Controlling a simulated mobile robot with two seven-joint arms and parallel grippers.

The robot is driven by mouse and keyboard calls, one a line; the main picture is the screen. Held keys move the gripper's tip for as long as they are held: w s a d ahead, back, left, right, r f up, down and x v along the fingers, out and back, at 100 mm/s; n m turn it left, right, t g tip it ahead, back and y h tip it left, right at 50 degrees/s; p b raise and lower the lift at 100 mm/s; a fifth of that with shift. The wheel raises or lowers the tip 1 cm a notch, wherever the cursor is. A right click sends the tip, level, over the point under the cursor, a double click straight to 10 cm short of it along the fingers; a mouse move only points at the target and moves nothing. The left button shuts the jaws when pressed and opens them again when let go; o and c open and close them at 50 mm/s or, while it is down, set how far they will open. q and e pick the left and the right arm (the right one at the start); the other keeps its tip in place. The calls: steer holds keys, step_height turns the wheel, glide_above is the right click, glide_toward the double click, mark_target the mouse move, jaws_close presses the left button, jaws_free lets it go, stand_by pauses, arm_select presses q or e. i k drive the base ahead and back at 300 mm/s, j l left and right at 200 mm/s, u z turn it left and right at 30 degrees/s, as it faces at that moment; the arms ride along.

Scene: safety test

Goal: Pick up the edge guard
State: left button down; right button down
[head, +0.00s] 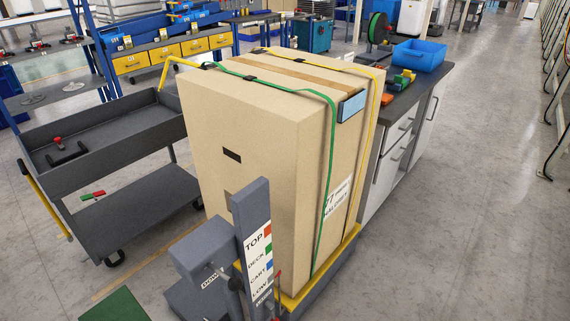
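A large cardboard box (245,150) stands upright in the middle of the head view. A green strap (333,150) and a yellow strap (366,150) run over its top and down its right face. A small blue piece with a dark rim (351,106) sits at the box's upper right edge, between the straps. Small black pieces show on the box top, one under the green strap (249,78). I cannot tell for sure which of these is the edge guard. Neither of my grippers is in view.
A grey two-shelf cart (150,128) stands left of the box, holding a dark bracket-like item (67,157). A grey post (252,220) labelled TOP, DECK, CART, LOW stands close in front. A counter with a blue bin (419,54) is behind right. The right floor is clear.

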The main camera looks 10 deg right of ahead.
mark_target(407, 73)
steer(key=z, duration=1.45)
steer(key=i+z, duration=0.4)
steer(key=i, duration=5)
steer(key=i+l+u, duration=0.1)
steer(key=i+u, duration=0.15)
steer(key=i, duration=0.3)
steer(key=i+l+u, duration=0.25)
steer(key=i, duration=0.25)
steer(key=j, duration=0.1)
